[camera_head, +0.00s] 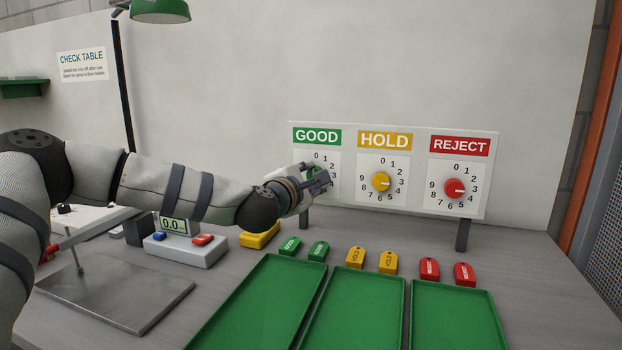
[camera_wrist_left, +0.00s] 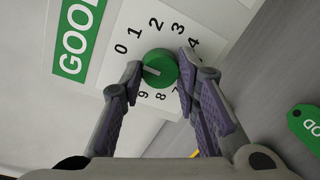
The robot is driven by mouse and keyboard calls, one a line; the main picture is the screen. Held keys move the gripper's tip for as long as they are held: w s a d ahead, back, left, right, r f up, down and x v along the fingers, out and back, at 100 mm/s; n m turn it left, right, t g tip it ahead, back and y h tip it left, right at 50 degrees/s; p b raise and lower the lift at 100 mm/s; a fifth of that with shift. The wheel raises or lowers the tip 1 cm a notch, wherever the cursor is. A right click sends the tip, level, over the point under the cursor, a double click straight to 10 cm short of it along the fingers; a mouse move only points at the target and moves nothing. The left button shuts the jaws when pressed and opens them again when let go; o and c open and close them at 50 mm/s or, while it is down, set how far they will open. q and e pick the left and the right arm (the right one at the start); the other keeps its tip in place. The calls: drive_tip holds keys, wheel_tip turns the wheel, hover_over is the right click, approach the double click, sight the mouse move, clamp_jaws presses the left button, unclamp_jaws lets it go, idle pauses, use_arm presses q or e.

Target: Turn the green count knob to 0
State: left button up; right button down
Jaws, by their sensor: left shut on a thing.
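The green count knob (camera_wrist_left: 160,68) sits on the white GOOD dial at the left of the panel. Its white pointer mark faces left in the left wrist view, between the 0 and the 9. My left gripper (camera_wrist_left: 158,78) is shut on the knob, one finger on each side of it. In the head view my left gripper (camera_head: 318,178) covers most of this dial and the knob's pointer. My right gripper is not in view.
The yellow HOLD knob (camera_head: 381,181) and red REJECT knob (camera_head: 454,188) are to the right on the same panel (camera_head: 410,204). Green trays (camera_head: 352,312) and several colored tags (camera_head: 386,262) lie below. A scale (camera_head: 186,249) stands at left.

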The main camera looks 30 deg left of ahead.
use_arm(q)
drive_tip(key=shift+r, duration=0.1)
idle(0.4)
drive_tip(key=o, duration=1.2)
drive_tip(key=v, duration=1.2)
